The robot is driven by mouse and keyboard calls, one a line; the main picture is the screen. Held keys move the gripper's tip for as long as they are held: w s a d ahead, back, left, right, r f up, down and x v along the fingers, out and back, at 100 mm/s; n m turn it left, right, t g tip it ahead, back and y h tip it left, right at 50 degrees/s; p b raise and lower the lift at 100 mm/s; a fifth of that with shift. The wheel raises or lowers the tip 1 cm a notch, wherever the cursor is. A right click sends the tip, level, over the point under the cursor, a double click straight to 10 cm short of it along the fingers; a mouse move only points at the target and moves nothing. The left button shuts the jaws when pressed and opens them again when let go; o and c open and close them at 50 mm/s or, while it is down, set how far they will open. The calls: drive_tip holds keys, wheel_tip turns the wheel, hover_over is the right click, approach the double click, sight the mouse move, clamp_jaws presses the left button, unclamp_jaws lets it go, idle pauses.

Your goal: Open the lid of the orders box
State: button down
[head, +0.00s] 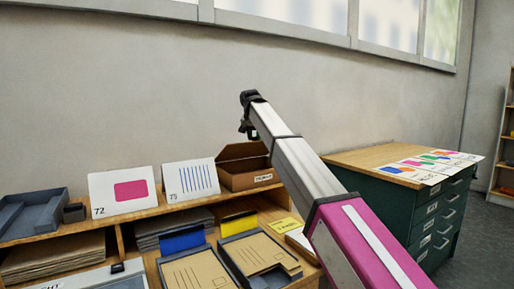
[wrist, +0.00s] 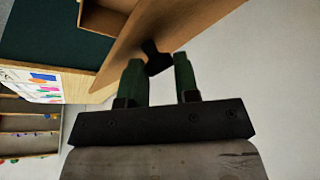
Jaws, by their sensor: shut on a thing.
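The orders box (head: 249,181) is a brown cardboard-coloured box on the wooden shelf unit, with a small label on its front too small to read. Its lid (head: 242,151) is tilted up at the back, and the box's inside shows below it. In the wrist view the lid (wrist: 190,22) is a brown panel across the top, with a black knob (wrist: 155,60) on it. My gripper (wrist: 160,77) has its green fingers on either side of the knob and is shut on it. In the head view my gripper (head: 246,129) is just above the lid, against the wall.
Cards marked 72 (head: 122,191) and 73 (head: 190,180) stand left of the box. Trays with brown folders (head: 260,253) lie in front. A green drawer cabinet (head: 425,215) with coloured sheets stands at right. The wall is close behind.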

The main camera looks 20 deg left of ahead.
drive_tip(key=w+a+r+g+h, duration=0.2)
drive_tip(key=w+a+r+h, duration=0.1)
drive_tip(key=w+a, duration=0.9)
drive_tip(key=shift+a+r+n+g, duration=0.25)
drive_tip(key=shift+a+n+g, duration=0.15)
drive_tip(key=shift+a, duration=1.7)
drive_tip(key=shift+s, duration=0.1)
drive_tip(key=c, duration=1.3)
unclamp_jaws()
drive_tip(key=o, duration=0.5)
drive_tip(key=shift+s+a+f, duration=0.1)
drive_tip(key=shift+c, duration=0.2)
drive_tip(key=shift+w+a+r, duration=0.1)
drive_tip(key=shift+w+r, duration=0.25)
